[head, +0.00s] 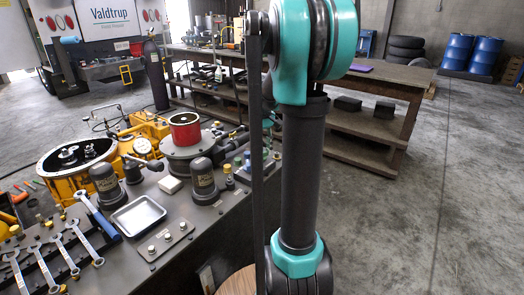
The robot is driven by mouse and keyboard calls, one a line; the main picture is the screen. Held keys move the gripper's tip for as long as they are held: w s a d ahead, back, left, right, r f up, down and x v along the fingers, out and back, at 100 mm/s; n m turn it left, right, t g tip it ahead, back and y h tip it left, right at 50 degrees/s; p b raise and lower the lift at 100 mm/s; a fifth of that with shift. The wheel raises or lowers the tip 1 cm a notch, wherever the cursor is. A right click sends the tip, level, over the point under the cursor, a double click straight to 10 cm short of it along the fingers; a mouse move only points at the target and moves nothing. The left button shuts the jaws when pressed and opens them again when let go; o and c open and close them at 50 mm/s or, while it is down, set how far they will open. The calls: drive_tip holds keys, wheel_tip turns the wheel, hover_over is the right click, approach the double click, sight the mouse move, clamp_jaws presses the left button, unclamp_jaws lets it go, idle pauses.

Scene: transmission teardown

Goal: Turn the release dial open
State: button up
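I cannot tell which part is the release dial. Candidates are small or unclear on the dark workbench (175,259) at the lower left. A round gauge-like part (142,146) sits on the yellow housing (65,187), beside its large round opening. A red-topped cylinder (185,131) stands on a grey round base behind two dark domed units, the left one (104,180) and the right one (204,180). A small plate with knobs (167,241) lies near the front edge. My teal and black arm stands in the middle of the picture; my gripper is not in view.
A metal tray (138,215), a blue-handled hammer (98,215) and several wrenches (66,256) lie on the workbench. A wooden shelf table (385,78) stands behind. Blue barrels (457,50) and tyres (405,48) are at the back. The floor (450,190) at right is clear.

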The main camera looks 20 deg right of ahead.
sight(262, 153)
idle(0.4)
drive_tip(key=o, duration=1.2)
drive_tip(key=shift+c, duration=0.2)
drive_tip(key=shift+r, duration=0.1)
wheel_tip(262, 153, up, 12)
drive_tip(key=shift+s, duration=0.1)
